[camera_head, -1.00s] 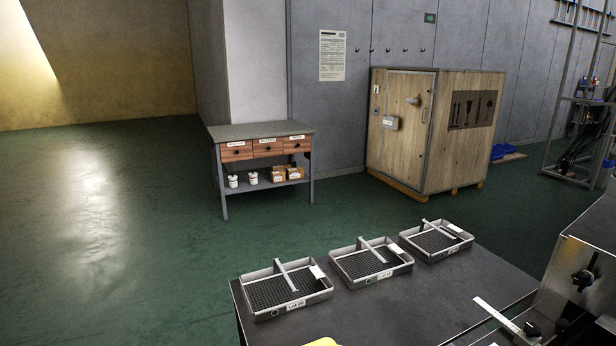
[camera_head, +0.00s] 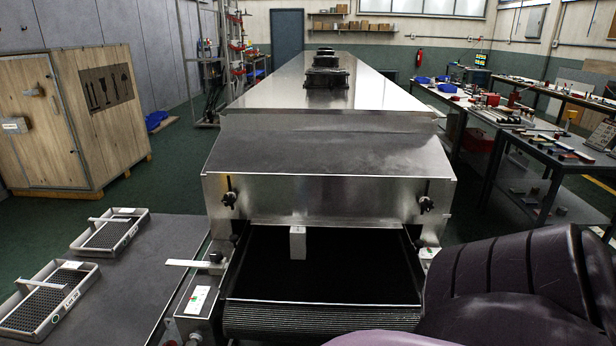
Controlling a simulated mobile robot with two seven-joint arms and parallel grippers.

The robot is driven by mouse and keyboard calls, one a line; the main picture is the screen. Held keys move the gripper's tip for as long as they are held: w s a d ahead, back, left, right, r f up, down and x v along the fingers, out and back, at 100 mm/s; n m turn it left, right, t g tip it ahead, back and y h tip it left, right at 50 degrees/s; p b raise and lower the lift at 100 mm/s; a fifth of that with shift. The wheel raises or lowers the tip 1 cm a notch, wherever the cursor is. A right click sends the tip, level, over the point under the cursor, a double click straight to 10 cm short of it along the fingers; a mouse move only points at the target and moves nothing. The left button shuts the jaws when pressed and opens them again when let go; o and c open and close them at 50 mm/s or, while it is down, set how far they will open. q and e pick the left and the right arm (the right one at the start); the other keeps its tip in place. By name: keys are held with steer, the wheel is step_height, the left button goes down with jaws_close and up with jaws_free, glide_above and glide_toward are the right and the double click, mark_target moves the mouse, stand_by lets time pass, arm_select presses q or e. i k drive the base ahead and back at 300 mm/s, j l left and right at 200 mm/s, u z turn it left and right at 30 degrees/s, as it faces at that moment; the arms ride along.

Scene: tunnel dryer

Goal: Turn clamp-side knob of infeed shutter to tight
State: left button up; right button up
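The infeed shutter (camera_head: 325,203) is a steel panel across the front of the long tunnel dryer. A black knob (camera_head: 230,197) sits at its left end and another black knob (camera_head: 425,204) at its right end. I cannot tell from this view which is the clamp-side one, or how tight either is. The dark belt (camera_head: 350,265) runs under the shutter, and a small white block (camera_head: 297,242) stands there near the opening. Neither gripper shows; a purple arm part of mine fills the lower right.
Left of the belt, a flat bar (camera_head: 195,263) and black knob (camera_head: 215,257) sit on the side rail. Trays (camera_head: 110,232) lie on the dark table. A wooden crate (camera_head: 75,120) stands far left. Benches (camera_head: 550,170) with tools stand right.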

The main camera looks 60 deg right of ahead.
mark_target(426, 205)
steer(key=z, duration=2.05)
